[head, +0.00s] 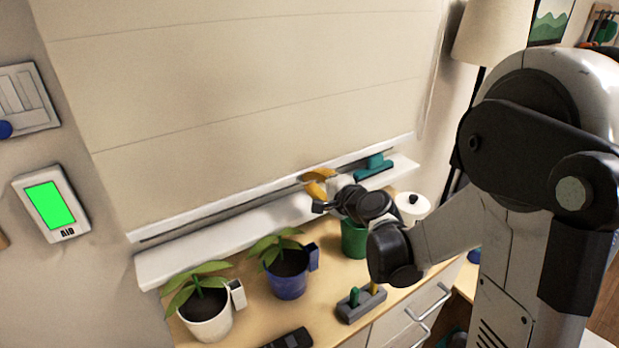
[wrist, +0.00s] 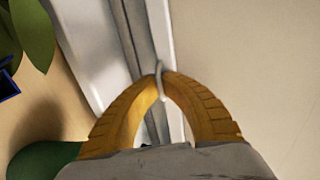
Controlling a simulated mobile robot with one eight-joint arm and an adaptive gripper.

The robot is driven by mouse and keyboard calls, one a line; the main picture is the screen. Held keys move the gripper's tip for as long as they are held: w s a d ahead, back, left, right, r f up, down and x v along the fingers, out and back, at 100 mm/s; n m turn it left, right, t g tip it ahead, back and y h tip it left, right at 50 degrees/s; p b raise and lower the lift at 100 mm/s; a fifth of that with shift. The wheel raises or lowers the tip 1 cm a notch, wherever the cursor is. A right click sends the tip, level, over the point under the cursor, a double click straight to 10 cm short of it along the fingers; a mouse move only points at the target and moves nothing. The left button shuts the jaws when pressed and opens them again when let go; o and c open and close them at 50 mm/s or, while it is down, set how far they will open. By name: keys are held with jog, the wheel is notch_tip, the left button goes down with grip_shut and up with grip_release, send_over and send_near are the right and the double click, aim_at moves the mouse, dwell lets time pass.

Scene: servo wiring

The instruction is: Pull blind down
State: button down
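A cream blind (head: 240,85) covers the window, and its white bottom bar (head: 230,202) hangs just above the white sill (head: 240,234), with a narrow dark gap between them. In the wrist view the blind (wrist: 240,70) fills the right side. My gripper (head: 316,182) has yellow fingers and is at the bottom bar, right of its middle. In the wrist view my gripper (wrist: 161,78) has its fingertips closed together around a thin whitish pull (wrist: 160,88) at the bar. The pull is hidden in the head view.
Below the sill, a wooden cabinet top holds a white-potted plant (head: 207,312), a blue-potted plant (head: 287,275), a green pot (head: 354,240) and a white lidded pot (head: 412,207). A teal object (head: 374,168) stands on the sill, right of my gripper. A wall panel (head: 51,204) shows a green screen.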

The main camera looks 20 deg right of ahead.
notch_tip(320, 180, down, 2)
jog(key=shift+b, duration=0.4)
jog(key=shift+s, duration=0.15)
jog(key=shift+f, duration=0.1)
jog(key=c, duration=1.9)
grip_release()
jog(key=shift+d+f, duration=0.1)
jog(key=shift+o, duration=0.2)
jog(key=v, duration=1.2)
